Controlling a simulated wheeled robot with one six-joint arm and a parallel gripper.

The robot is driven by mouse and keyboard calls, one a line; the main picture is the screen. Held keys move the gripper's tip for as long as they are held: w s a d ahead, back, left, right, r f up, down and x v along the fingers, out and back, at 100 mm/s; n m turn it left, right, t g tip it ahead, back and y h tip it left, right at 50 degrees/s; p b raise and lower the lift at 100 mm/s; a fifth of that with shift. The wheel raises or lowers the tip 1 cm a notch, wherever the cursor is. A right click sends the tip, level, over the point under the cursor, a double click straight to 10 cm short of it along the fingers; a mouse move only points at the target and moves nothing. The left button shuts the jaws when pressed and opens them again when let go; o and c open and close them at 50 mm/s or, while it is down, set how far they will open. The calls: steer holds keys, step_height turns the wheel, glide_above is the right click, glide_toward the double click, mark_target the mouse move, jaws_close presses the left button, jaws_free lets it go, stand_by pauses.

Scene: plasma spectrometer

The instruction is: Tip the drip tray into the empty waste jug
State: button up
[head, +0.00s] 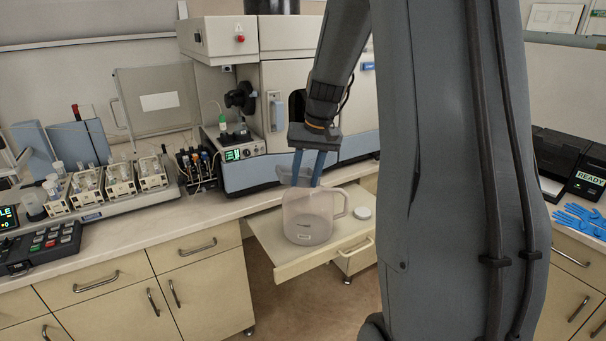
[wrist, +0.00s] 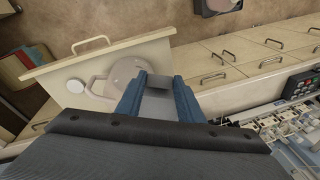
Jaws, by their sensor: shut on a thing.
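The waste jug (head: 308,222) is a translucent, pale jug with a handle on its right, upright on a pull-out shelf. It also shows from above in the wrist view (wrist: 126,72). My gripper (head: 307,182) is above the jug, pointing down, its blue fingers near the rim. In the wrist view the fingers (wrist: 158,96) are shut on a small grey piece, which I take for the drip tray (wrist: 159,104). In the head view a pale edge of it (head: 286,175) shows left of the fingers. Its contents, and whether it touches the jug, I cannot tell.
A round white lid (head: 362,213) lies on the pull-out shelf (head: 283,270), right of the jug. The spectrometer (head: 290,95) stands on the bench behind. Racks of vials (head: 120,180) and a control box (head: 40,247) fill the bench at left. Blue gloves (head: 580,219) lie at right.

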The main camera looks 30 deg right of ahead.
step_height(320, 180, down, 6)
steer(key=s+a+t+h+b, duration=0.1)
steer(key=a+t+h+b, duration=0.15)
steer(key=b, duration=0.75)
step_height(320, 180, up, 6)
steer(key=d+p, duration=0.1)
steer(key=p, duration=0.4)
stand_by(0.5)
